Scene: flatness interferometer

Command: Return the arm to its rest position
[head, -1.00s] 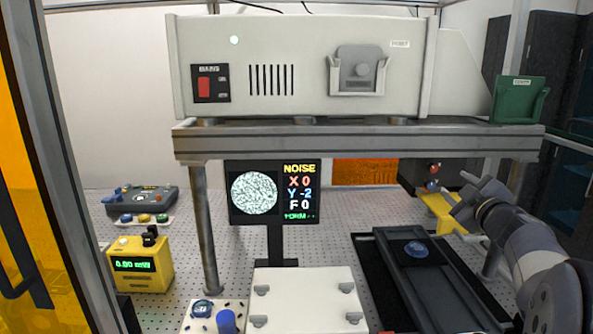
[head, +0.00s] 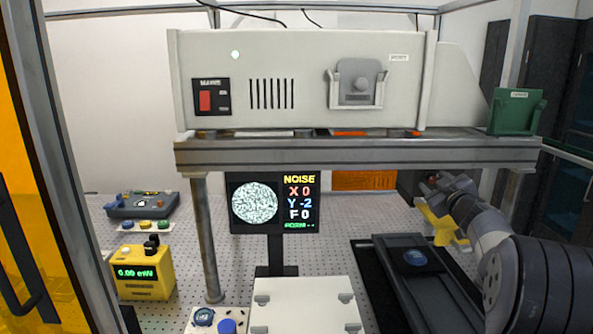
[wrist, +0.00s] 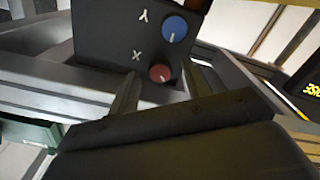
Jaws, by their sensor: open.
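My arm (head: 500,250) reaches in from the right edge of the head view. My gripper (head: 432,184) is at its far end, in front of a dark knob box (head: 408,187) under the right end of the shelf. In the wrist view the black box (wrist: 105,30) faces me, with a blue Y knob (wrist: 174,29) and a red X knob (wrist: 161,73). My gripper (wrist: 152,92) is open, its fingers below and beside the red knob. I see nothing held. Whether a finger touches the box is unclear.
A shelf (head: 350,157) carrying a large grey instrument (head: 300,65) and a green holder (head: 515,110) is close above my arm. A dark rail stage with a blue disc (head: 415,258) lies below. A monitor (head: 275,203) and a yellow meter (head: 143,272) stand left.

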